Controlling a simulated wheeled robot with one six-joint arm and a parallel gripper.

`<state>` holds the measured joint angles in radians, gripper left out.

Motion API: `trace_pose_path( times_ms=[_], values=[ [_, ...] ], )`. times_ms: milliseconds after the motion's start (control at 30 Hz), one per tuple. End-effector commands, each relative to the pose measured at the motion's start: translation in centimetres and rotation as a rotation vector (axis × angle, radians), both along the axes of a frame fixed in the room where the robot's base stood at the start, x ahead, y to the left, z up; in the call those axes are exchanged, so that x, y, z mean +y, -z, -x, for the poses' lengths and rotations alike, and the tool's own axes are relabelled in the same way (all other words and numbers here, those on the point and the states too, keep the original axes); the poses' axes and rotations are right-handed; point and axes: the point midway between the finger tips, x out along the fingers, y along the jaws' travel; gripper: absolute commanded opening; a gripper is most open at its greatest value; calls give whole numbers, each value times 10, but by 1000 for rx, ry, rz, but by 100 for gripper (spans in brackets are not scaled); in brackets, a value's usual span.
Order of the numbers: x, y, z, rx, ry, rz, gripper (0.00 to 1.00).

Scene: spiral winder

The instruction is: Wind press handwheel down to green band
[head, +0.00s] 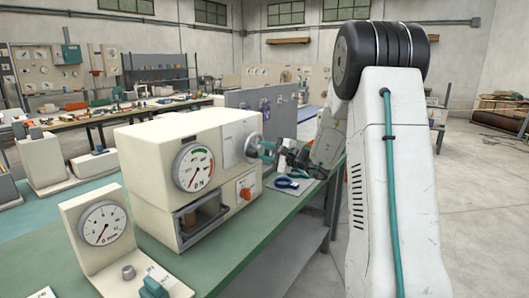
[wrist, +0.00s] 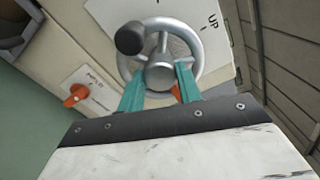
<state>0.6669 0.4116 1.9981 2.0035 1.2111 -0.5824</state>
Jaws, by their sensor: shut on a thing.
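The cream press (head: 160,140) stands on the green bench. The grey metal handwheel (head: 252,145) is on the press's right side face. In the wrist view the handwheel (wrist: 193,38) has a round hub and a black knob (wrist: 130,38) at its upper left. My gripper (head: 268,150) is at the handwheel. Its teal fingers (wrist: 161,76) are shut on the handwheel, one on either side below the hub.
An orange switch (head: 245,193) sits on the press below the handwheel; it also shows in the wrist view (wrist: 76,95). A second gauge (head: 103,225) stands at the front left. Blue-handled tools (head: 288,183) lie on the bench below my gripper. Open floor lies to the right.

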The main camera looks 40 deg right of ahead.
Motion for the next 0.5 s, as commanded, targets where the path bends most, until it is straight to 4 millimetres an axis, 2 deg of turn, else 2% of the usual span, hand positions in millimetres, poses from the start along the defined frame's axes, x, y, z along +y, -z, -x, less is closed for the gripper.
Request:
trace_pose_path(
  times_ms=[500],
  values=[
    [-1, 1, 0, 169, 4, -461, 12]
  ],
)
